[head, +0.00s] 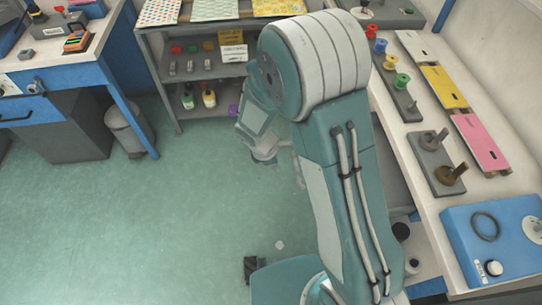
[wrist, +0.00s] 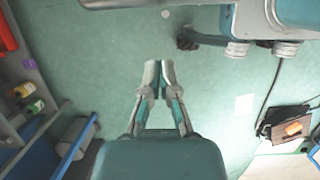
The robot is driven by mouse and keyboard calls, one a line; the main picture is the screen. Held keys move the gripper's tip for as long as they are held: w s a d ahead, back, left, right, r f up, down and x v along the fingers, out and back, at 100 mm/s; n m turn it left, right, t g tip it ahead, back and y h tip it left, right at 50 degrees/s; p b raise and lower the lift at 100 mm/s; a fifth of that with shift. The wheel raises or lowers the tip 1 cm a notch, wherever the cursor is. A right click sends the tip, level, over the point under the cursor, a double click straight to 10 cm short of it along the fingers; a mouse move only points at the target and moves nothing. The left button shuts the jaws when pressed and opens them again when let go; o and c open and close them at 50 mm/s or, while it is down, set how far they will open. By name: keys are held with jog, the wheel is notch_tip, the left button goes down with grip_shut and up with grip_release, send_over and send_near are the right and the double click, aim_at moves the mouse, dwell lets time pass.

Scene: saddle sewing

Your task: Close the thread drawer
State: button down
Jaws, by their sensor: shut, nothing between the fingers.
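A blue drawer front (head: 32,108) with a small handle shows under the white top of the workbench at the left of the head view. I cannot tell for certain that it is the thread drawer, or how far out it stands. My gripper (wrist: 157,70) is shut and empty in the wrist view, with its fingertips together over bare green floor. In the head view it is partly hidden by my arm, in front of the grey shelf and well to the right of the drawer. It touches nothing that I can see.
A grey bin (head: 126,128) stands beside the left workbench (head: 75,72). The grey shelf (head: 180,78) holds bottles and small parts. A long bench (head: 405,140) at the right carries thread spools and coloured boards. The green floor (head: 150,220) between is mostly clear.

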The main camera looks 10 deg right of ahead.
jog(key=d, duration=0.4)
jog(key=shift+f, duration=0.2)
jog(key=d, duration=2.5)
jog(key=shift+d, duration=0.3)
